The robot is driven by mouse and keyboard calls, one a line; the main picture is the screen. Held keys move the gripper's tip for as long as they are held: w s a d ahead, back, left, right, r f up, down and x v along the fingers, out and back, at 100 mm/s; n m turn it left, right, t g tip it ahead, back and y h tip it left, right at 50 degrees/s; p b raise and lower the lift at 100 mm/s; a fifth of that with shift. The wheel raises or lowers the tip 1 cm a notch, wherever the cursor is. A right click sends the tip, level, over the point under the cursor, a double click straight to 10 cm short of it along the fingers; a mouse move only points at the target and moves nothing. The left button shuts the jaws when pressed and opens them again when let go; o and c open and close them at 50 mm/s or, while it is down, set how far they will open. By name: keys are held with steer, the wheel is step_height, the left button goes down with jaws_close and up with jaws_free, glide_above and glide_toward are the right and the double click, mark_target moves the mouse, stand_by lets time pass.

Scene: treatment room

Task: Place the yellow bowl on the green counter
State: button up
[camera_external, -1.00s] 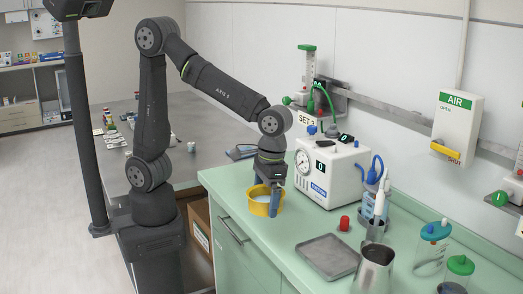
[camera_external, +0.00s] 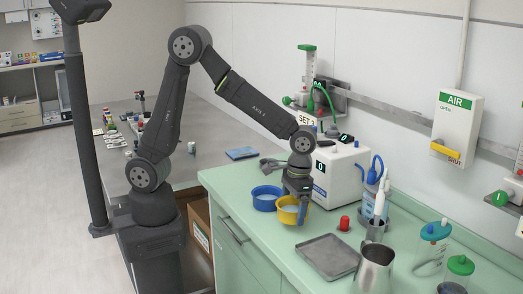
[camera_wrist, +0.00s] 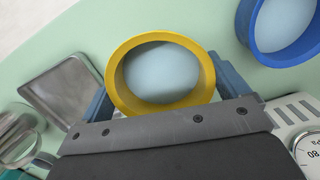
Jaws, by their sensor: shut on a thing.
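The yellow bowl (camera_external: 289,212) is at my gripper (camera_external: 292,214), low over the green counter (camera_external: 262,235), to the right of a blue bowl. I cannot tell whether its base touches the counter. In the wrist view the yellow bowl (camera_wrist: 113,72) sits between the two blue fingers of my gripper (camera_wrist: 162,85), which are shut on it. The bowl looks upright and has a pale blue inside. The green counter (camera_wrist: 100,28) shows behind it.
The blue bowl (camera_external: 266,206) stands close on the left. A grey tray (camera_external: 328,256), a red-capped item (camera_external: 344,223) and a metal jug (camera_external: 374,270) are to the right. A white device with a gauge (camera_external: 345,180) stands behind my gripper. The counter's front left is clear.

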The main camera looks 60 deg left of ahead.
steer(key=shift+f, duration=1.6)
steer(key=o, duration=0.7)
steer(key=shift+f, duration=0.1)
steer(key=r, duration=0.4)
steer(key=w+r, duration=0.1)
steer(key=r, duration=0.7)
steer(key=shift+w+d+r, duration=0.1)
steer(key=shift+w, duration=0.05)
steer(key=f, duration=0.4)
steer(key=s+f, duration=0.1)
steer(key=f, duration=0.6)
steer(key=shift+s+f, duration=0.15)
steer(key=shift+f, duration=0.25)
steer(key=shift+r, duration=1.9)
steer(key=shift+f, duration=0.1)
